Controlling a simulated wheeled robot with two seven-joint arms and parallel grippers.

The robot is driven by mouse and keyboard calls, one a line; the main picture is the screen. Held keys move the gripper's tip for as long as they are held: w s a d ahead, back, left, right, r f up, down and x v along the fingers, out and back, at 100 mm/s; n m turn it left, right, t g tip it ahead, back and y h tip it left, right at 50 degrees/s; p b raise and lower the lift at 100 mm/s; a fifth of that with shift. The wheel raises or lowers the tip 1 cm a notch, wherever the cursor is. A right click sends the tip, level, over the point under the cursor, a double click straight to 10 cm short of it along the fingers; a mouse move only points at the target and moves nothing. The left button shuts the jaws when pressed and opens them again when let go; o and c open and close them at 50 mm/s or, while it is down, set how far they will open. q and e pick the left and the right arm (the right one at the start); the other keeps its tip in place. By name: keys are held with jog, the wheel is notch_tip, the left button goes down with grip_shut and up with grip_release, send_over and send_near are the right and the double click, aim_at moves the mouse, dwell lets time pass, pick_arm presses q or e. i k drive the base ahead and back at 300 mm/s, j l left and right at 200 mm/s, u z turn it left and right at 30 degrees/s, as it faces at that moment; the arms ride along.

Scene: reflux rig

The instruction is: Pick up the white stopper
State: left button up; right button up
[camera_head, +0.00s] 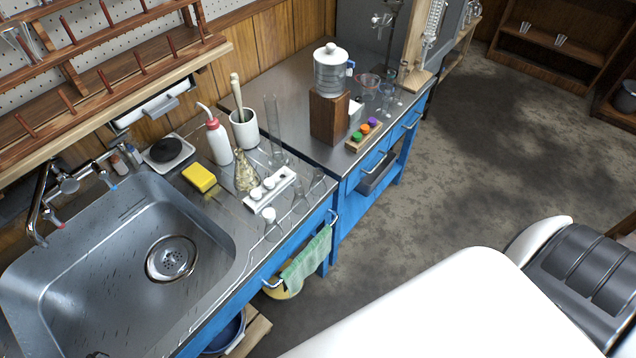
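A small white stopper (268,214) sits at the mouth of a small clear glass vessel (273,232) near the counter's front edge, right of the sink. Behind it, a white rack (283,180) carries white round pieces (256,194) that look like similar stoppers. I cannot tell which of these white pieces the task means. Neither of my grippers is in view.
A steel sink (110,290) fills the left. A yellow sponge (198,177), red-capped bottle (218,142), white mortar (244,130) and flask (246,172) stand around the rack. A green towel (306,262) hangs in front. Several glass pieces stand nearby.

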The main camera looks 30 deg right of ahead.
aim_at(269, 183)
jog(key=k+l+u, duration=0.1)
jog(key=l+u, duration=0.2)
jog(key=k+l+u, duration=0.25)
jog(key=l, duration=0.2)
jog(key=l+u, duration=0.3)
jog(key=k+l+u, duration=0.25)
